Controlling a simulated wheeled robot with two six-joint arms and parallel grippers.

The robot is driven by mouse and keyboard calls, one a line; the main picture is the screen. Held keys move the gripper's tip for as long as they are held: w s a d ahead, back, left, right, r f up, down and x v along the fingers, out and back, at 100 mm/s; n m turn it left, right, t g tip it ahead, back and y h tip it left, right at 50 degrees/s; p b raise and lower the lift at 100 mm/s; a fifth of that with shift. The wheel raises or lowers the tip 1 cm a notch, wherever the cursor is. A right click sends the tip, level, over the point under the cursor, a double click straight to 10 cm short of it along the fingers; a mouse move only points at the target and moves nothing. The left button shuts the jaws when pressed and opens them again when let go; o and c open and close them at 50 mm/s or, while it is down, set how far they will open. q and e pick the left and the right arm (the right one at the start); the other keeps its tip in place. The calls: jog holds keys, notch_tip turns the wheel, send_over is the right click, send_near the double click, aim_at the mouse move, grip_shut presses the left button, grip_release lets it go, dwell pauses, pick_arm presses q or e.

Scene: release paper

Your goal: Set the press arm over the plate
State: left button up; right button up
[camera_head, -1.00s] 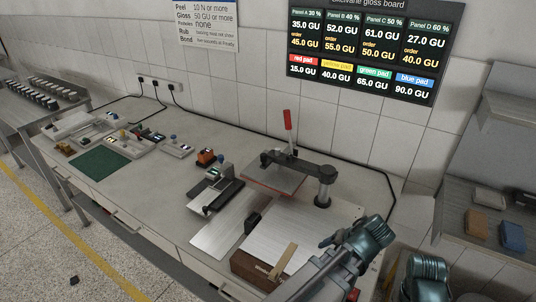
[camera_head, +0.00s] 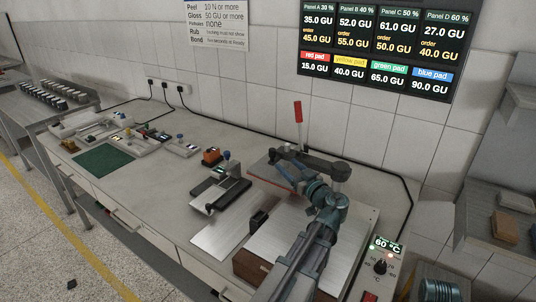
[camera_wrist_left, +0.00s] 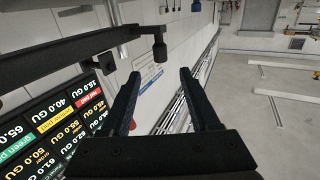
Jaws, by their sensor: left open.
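The press arm (camera_head: 322,164) is a dark bar on a post at the back right of the bench, with an upright red handle (camera_head: 298,112). My right gripper is out of view.
A silver sheet (camera_head: 222,228) and a small dark fixture (camera_head: 220,190) lie left of the plate. A brown block (camera_head: 250,266) is at the bench front. A 60 °C control box (camera_head: 382,262) stands right. A wall board (camera_head: 375,45) hangs behind.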

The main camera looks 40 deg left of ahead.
pick_arm(q)
jog(key=x, duration=1.4)
jog(key=shift+s, duration=0.1)
grip_shut()
dwell(1.2)
